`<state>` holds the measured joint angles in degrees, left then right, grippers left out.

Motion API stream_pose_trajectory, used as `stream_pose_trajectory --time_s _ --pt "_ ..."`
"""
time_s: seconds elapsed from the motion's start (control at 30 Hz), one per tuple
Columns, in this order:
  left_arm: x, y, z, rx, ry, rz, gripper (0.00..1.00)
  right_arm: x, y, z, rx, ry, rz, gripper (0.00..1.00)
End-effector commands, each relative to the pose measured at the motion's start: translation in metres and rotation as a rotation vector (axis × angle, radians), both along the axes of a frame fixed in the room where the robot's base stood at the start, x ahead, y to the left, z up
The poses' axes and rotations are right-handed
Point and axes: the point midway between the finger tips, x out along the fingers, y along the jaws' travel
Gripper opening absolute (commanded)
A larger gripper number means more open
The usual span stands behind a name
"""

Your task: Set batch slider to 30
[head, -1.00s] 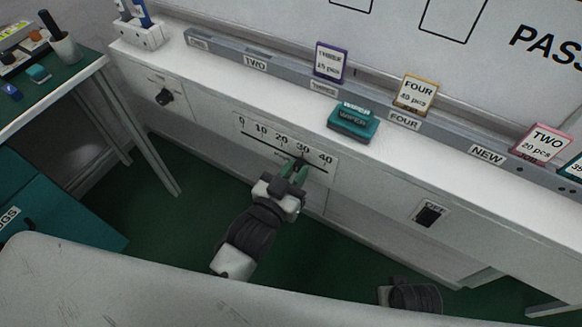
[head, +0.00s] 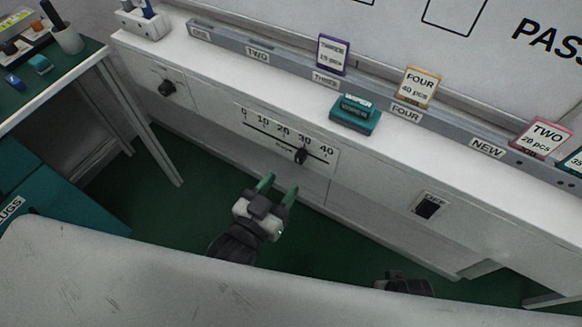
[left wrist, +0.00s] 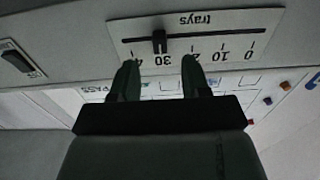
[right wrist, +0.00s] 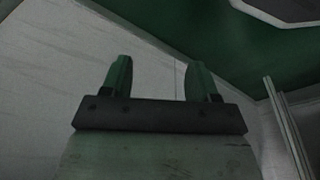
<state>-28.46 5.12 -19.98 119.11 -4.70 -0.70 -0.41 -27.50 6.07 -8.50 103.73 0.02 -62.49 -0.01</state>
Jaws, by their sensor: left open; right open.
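The batch slider is a black knob (head: 300,156) on a dark slot in a white scale plate (head: 320,171) marked 0 to 40, on the front of the white bench. The knob stands in line with the 30 mark. The left wrist view shows the plate upside down, with the knob (left wrist: 159,41) at 30. My left gripper (head: 278,186) is open and empty, apart from the knob, below and to its left in the head view. My right gripper (right wrist: 160,68) is open and empty in the right wrist view; the head view shows only part of that arm.
A rotary knob (head: 167,88) is left of the scale and an OFF switch (head: 428,207) right of it. A teal wiper block (head: 355,115) and cards, such as the purple-edged one (head: 332,54), stand above. Open green floor lies before the bench.

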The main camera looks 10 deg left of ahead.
Motion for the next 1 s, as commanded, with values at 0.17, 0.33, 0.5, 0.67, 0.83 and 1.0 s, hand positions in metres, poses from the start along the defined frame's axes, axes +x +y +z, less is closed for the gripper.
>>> stream_pose_trajectory --time_s 0.17,0.33,0.5,0.67,0.83,1.0 --pt "-0.026 0.009 -0.001 0.0 0.004 -0.001 0.47 -0.002 0.0 -0.007 0.0 0.004 0.001 0.6" --pt "-0.036 0.013 0.0 0.0 0.001 -0.001 0.47 -0.003 0.0 -0.01 0.0 0.005 0.001 0.6" --pt "-0.038 0.014 0.0 0.0 0.0 -0.001 0.47 -0.003 0.0 -0.011 0.0 0.005 0.002 0.6" --pt "-0.037 0.013 0.0 0.0 0.0 -0.001 0.47 -0.002 0.0 -0.011 0.0 0.005 0.002 0.6" --pt "-0.037 0.013 0.0 0.0 0.0 -0.001 0.47 -0.003 0.0 -0.011 0.0 0.005 0.002 0.6" --pt "-0.036 0.015 -0.008 0.012 0.03 0.003 0.47 -0.002 0.0 -0.01 0.0 0.005 0.001 0.6"
